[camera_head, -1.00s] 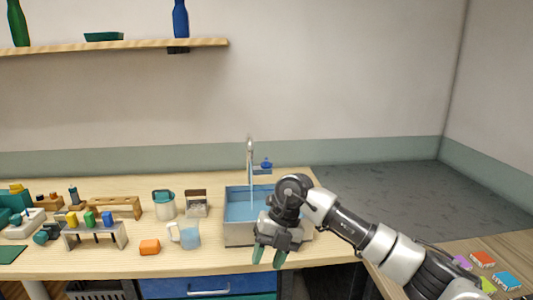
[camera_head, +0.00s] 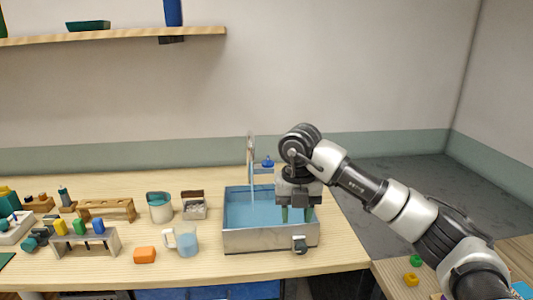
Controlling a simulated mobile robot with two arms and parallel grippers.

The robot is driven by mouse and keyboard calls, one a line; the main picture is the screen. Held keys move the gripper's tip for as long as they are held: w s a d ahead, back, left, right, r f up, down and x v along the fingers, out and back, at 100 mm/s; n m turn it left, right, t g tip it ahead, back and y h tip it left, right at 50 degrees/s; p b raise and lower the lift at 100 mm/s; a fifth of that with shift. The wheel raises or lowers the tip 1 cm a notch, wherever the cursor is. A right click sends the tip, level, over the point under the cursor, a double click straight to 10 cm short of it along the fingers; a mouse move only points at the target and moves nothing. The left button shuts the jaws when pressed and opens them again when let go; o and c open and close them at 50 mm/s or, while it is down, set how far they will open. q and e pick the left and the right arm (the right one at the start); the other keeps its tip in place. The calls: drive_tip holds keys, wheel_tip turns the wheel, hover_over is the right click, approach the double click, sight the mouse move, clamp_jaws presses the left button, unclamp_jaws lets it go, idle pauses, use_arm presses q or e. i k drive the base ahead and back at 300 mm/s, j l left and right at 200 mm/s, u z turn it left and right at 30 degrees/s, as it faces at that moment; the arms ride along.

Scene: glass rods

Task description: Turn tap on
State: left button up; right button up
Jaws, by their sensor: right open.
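The sink (camera_head: 255,241) is a metal box with a blue inside. My right gripper (camera_head: 297,214) points down over the sink's right part, right of and nearer than the tap. Its green fingers are open and apart, with nothing between them. It is apart from the blue handle. My left gripper is not in view.
Left of the sink stand a clear jug (camera_head: 186,241), a teal-topped container (camera_head: 160,208), an orange block (camera_head: 145,255) and a rack (camera_head: 86,242) with coloured pieces. A wooden shelf (camera_head: 120,34) hangs above.

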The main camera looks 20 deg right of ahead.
sight(268, 163)
drive_tip(key=i+l, duration=0.2)
drive_tip(key=i, duration=0.35)
drive_tip(key=i+l, duration=0.2)
drive_tip(key=i, duration=0.35)
drive_tip(key=i+l, duration=0.25)
drive_tip(key=i, duration=0.3)
